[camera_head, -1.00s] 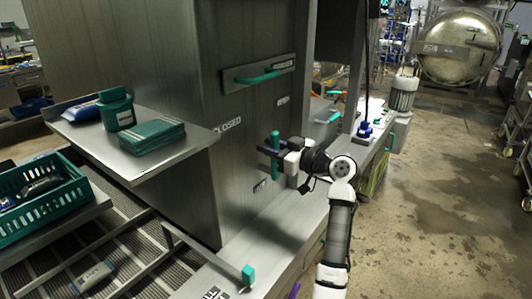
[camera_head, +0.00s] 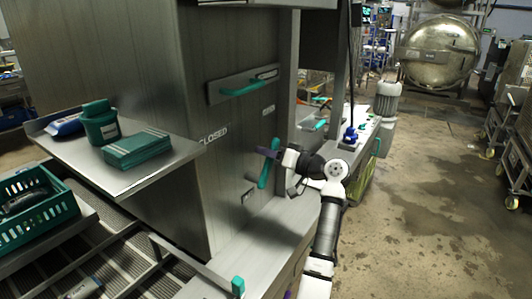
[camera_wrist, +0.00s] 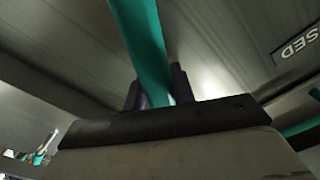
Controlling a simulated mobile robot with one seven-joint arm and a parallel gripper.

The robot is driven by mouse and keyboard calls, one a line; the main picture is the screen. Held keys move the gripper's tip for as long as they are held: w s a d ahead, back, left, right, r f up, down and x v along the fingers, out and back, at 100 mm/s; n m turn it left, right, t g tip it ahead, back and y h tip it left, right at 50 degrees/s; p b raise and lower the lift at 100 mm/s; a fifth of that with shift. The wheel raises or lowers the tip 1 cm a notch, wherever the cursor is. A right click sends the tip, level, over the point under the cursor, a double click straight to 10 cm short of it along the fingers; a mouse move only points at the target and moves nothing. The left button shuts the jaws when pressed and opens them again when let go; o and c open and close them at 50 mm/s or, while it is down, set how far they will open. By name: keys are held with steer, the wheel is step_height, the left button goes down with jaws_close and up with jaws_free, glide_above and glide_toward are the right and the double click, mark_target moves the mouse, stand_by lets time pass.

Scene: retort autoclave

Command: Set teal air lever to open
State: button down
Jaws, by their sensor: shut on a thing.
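The teal air lever (camera_head: 264,176) is on the lower part of the steel cabinet's side panel. In the head view it stands tilted, its top leaning right. My gripper (camera_head: 270,154) is at the lever, its dark fingers around the bar. In the wrist view the lever (camera_wrist: 146,50) runs down between the two fingers (camera_wrist: 158,88), which are shut on it. A "CLOSED" label (camera_head: 213,135) is on the panel to the left of the lever, and a small label (camera_head: 248,196) sits below it; its text is unreadable.
A second teal handle (camera_head: 245,88) is mounted higher on the panel. A shelf (camera_head: 75,153) at left holds a teal pot and a teal stack. A green crate (camera_head: 38,212) is below it. A teal-tipped bar (camera_head: 238,286) sticks out near the front.

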stand_by(0.5)
steer(key=c, duration=1.2)
jaws_free()
steer(key=shift+o, duration=0.2)
steer(key=shift+d+f, duration=0.1)
steer(key=shift+d, duration=0.05)
steer(key=b+v, duration=0.4)
steer(key=v, duration=0.9)
steer(key=shift+s+d, duration=0.25)
